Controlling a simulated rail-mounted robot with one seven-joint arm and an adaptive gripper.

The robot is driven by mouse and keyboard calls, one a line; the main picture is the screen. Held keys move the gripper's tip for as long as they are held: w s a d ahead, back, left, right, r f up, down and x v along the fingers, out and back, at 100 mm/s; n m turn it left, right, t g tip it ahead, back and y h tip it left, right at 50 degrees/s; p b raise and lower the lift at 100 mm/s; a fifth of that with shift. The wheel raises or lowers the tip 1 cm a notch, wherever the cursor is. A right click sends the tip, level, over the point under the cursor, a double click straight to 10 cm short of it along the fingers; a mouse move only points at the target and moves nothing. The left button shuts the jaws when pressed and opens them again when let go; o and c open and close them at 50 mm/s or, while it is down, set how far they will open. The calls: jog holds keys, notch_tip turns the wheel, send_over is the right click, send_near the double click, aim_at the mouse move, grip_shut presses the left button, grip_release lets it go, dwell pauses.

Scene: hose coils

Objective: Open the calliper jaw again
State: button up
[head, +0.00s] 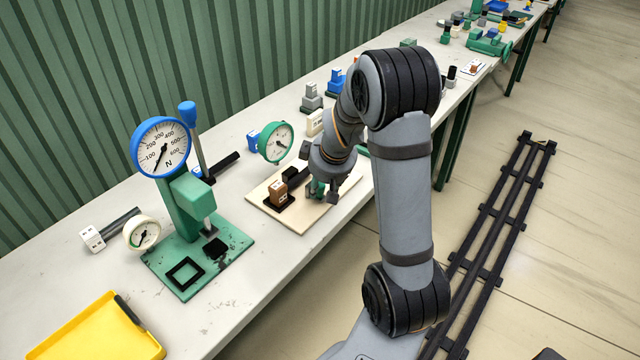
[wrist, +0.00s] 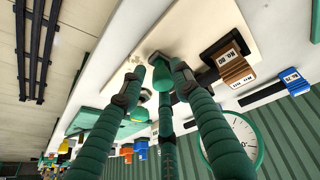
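The wooden board (head: 300,222) lies on the bench. On it a brown labelled block (head: 278,193) sits on a black base, with a black bar (head: 296,175) beside it, likely part of the calliper. In the wrist view the brown block (wrist: 236,68) is right of the fingers, and the dark bar (wrist: 207,77) runs from near it toward the right finger. My gripper (head: 318,192) points down over the board's right part. In the wrist view its green fingers (wrist: 158,75) come close together low over the board. I cannot tell whether they touch or hold anything; the calliper's jaw is not clear.
A green-rimmed dial (head: 276,142) stands behind the board, also large in the wrist view (wrist: 234,140). A green press with a blue gauge (head: 160,147) and a yellow tray (head: 95,332) are at left. More blocks line the bench behind my arm.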

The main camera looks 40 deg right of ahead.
jog(key=shift+o, duration=1.2)
jog(key=shift+w, duration=0.1)
jog(key=shift+r, duration=0.5)
jog(key=v, duration=1.1)
jog(key=shift+s, duration=0.3)
jog(key=shift+f, duration=0.1)
jog(key=x, duration=1.2)
jog(key=shift+w, duration=0.1)
jog(key=shift+w+a+r+p, duration=0.1)
jog(key=shift+w+r+p, duration=0.1)
jog(key=shift+w+p, duration=0.15)
jog(key=shift+w+f, duration=0.1)
jog(key=shift+w, duration=0.15)
